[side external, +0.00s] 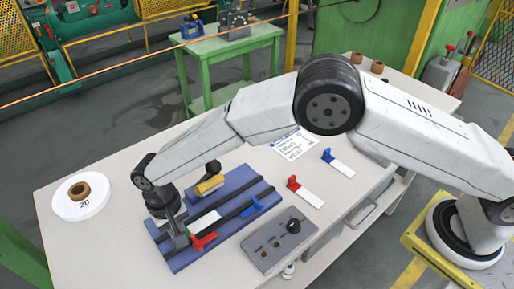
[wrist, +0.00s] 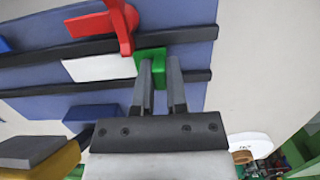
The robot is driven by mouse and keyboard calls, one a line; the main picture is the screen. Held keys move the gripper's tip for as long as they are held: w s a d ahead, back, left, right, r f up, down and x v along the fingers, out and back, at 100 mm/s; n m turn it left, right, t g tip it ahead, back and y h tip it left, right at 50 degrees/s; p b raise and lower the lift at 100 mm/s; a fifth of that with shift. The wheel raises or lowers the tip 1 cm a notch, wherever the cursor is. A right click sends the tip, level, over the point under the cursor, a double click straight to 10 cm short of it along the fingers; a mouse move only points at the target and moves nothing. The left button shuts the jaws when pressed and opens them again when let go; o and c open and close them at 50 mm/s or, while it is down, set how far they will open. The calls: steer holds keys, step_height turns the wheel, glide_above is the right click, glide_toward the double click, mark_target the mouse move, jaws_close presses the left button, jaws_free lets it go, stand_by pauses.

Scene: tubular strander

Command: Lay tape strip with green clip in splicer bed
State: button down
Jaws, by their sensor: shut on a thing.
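My gripper (wrist: 161,75) is shut on the green clip (wrist: 150,55) at one end of a white tape strip (wrist: 97,68). In the wrist view the strip points left from the clip, between the two black rails of the blue splicer bed (wrist: 190,60). In the side view my gripper (side external: 178,238) is down at the near left end of the bed (side external: 190,258), with the strip (side external: 204,222) along the channel. The fingers hide the clip there. I cannot tell whether the strip touches the bed floor. A red lever (side external: 203,241) stands close beside the gripper.
The bed also carries a blue lever (side external: 252,206) and a yellow block with a black knob (side external: 209,184). A grey control box (side external: 279,246) stands to the right. Strips with a red clip (side external: 293,184) and a blue clip (side external: 327,155) lie behind. A white disc (side external: 80,208) lies left.

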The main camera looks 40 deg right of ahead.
steer(key=c, duration=0.6)
jaws_free()
steer(key=shift+w+r, duration=0.2)
steer(key=shift+r, duration=1.1)
steer(key=shift+w+r, duration=0.2)
steer(key=shift+r, duration=1.05)
steer(key=shift+w+r, duration=0.2)
steer(key=shift+r, duration=1.1)
steer(key=shift+w+d, duration=0.1)
